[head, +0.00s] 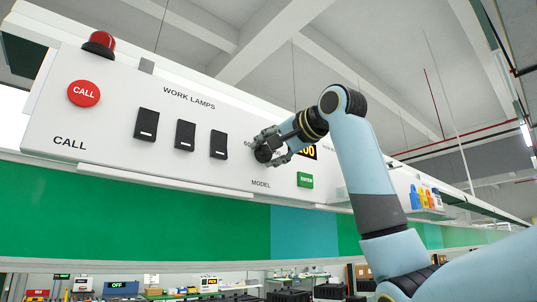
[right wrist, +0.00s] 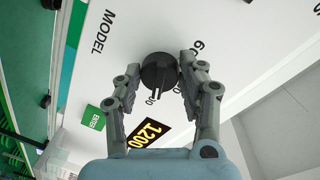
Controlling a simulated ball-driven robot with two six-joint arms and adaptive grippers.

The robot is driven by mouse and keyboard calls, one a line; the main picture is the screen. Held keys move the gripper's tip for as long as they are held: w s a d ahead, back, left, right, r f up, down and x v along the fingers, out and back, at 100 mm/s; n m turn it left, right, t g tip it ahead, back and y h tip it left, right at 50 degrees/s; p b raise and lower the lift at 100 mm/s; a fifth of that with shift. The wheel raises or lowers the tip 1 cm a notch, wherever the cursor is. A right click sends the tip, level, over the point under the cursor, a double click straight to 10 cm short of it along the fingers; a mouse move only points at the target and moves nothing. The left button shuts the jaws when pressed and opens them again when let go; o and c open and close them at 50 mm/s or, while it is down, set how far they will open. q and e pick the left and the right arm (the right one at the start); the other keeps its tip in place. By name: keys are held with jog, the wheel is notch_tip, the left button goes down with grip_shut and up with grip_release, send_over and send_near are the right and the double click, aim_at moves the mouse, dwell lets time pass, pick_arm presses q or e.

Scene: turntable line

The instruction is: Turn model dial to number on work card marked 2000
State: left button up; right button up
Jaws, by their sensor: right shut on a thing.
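The black round model dial (right wrist: 159,74) sits on the white panel (head: 210,167) above the MODEL label, with printed numbers around it, partly covered. My right gripper (right wrist: 162,66) has its two fingers on either side of the dial and is shut on it; in the head view its fingers hide most of the dial. The dial's ridge points toward the display in the right wrist view. I cannot make out a work card marked 2000. My left gripper is not in view.
A green ENTER button (head: 305,180) sits below the display, close to my right wrist. Several black lamp switches (head: 185,135), a red CALL button (head: 84,93) and a red beacon (head: 99,43) are at left. Coloured items (head: 424,197) stand at right.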

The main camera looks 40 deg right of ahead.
jog(key=shift+m, duration=0.4)
jog(key=o, duration=1.2)
jog(key=s, duration=0.8)
jog(key=s+r, duration=0.1)
jog(key=s, duration=0.3)
jog(key=shift+d, duration=0.35)
